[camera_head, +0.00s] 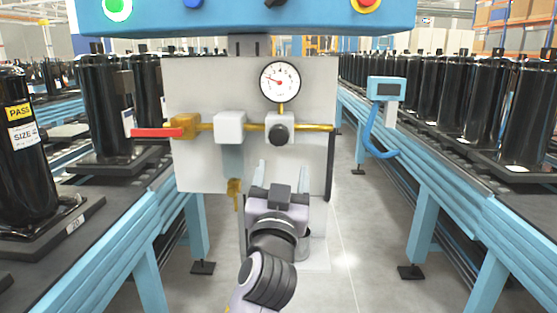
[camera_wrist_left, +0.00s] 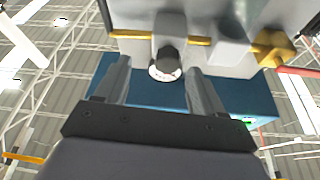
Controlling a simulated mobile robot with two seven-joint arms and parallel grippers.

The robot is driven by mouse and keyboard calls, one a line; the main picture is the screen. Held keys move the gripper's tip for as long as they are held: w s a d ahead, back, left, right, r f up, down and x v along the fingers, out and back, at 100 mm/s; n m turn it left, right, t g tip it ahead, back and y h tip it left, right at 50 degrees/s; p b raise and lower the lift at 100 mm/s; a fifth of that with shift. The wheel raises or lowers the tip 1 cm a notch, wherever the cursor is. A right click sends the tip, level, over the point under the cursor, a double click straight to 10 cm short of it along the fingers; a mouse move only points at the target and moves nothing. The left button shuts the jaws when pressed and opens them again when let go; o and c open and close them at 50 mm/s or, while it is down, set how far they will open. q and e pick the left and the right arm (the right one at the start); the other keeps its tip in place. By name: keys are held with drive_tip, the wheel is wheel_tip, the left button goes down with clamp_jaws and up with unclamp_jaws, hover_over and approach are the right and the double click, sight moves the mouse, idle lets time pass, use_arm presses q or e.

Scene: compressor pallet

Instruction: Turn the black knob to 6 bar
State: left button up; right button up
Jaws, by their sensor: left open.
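The black knob (camera_head: 278,134) sits on a white regulator block under a round white gauge (camera_head: 280,82) on the grey panel. The gauge's red needle points left and slightly up; its exact reading is too small to tell. My left gripper (camera_head: 283,167) is below the knob, in front of the panel, with its fingers pointing up. It is open and empty. In the left wrist view the knob (camera_wrist_left: 166,59) shows beyond and between the two spread fingers (camera_wrist_left: 160,72), apart from them. My right gripper is not in view.
A brass pipe (camera_head: 255,126) runs across the panel (camera_head: 205,80) through a white block (camera_head: 230,127) to a red lever (camera_head: 157,132). A blue button box (camera_head: 235,18) hangs above. Conveyors with black compressors (camera_head: 105,105) flank both sides. A blue handheld device (camera_head: 386,89) is at right.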

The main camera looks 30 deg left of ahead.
sight(278, 138)
use_arm(q)
drive_tip(key=shift+n+y, duration=0.6)
drive_tip(key=shift+y, duration=0.1)
drive_tip(key=w+a+r, duration=0.1)
drive_tip(key=w+r, duration=0.1)
drive_tip(key=w+a+r+p, duration=0.1)
drive_tip(key=w+a+r, duration=0.1)
drive_tip(key=shift+a+r, duration=0.25)
drive_tip(key=shift+r, duration=0.05)
drive_tip(key=shift+w+a+r+p, duration=0.1)
drive_tip(key=shift+w+a+p, duration=0.2)
drive_tip(key=shift+w, duration=0.15)
drive_tip(key=c, duration=1.1)
